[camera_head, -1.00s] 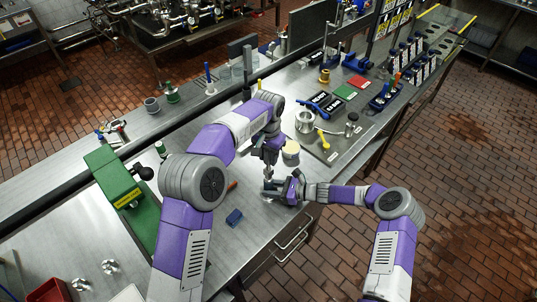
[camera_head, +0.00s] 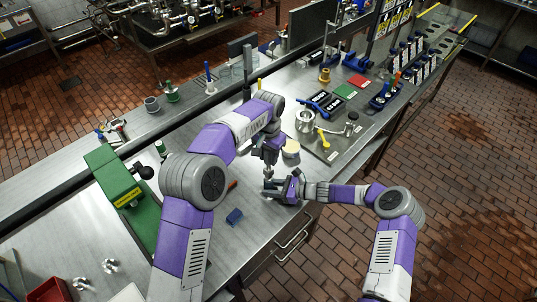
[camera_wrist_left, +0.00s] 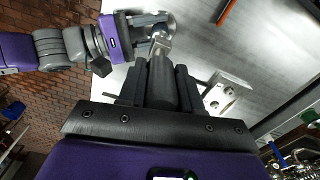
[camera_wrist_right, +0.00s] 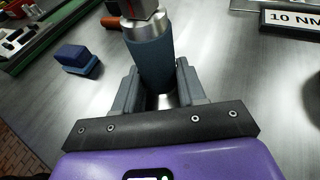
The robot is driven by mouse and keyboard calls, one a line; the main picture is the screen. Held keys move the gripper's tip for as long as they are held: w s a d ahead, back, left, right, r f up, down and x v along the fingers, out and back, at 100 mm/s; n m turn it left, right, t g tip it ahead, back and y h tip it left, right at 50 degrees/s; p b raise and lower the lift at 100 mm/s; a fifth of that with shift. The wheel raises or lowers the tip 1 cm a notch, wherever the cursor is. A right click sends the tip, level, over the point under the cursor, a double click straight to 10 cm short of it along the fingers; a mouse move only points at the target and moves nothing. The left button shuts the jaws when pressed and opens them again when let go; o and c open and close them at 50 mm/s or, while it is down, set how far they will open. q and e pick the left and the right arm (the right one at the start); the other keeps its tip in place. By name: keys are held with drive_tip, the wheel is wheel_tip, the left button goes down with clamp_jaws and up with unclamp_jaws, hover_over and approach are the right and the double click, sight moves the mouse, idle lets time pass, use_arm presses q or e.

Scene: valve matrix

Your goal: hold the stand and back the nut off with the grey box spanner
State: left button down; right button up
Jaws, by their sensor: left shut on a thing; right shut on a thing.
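The stand (camera_wrist_right: 152,58) is a blue-grey upright cylinder with a bright metal collar on top, standing on the steel bench. My right gripper (camera_head: 274,187) is low at the bench's front edge, shut around the stand; its two fingers show on either side in the right wrist view (camera_wrist_right: 158,95). My left gripper (camera_head: 270,163) is above it, pointing down. In the left wrist view it is shut on the dark grey box spanner (camera_wrist_left: 161,82), whose metal end reaches toward the stand's top. The nut is hidden or too small to make out, so I cannot tell how the spanner sits on it.
A blue block (camera_head: 234,216) and an orange-red rod (camera_head: 232,184) lie on the bench left of the grippers. A green machine (camera_head: 118,186) stands farther left. Bare steel lies around the blue block.

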use_arm(q)
drive_tip(key=shift+f, duration=0.95)
use_arm(e)
drive_tip(key=shift+f, duration=0.2)
use_arm(q)
drive_tip(key=shift+n, duration=1.8)
drive_tip(key=shift+n, duration=1.7)
use_arm(e)
drive_tip(key=shift+s, duration=0.1)
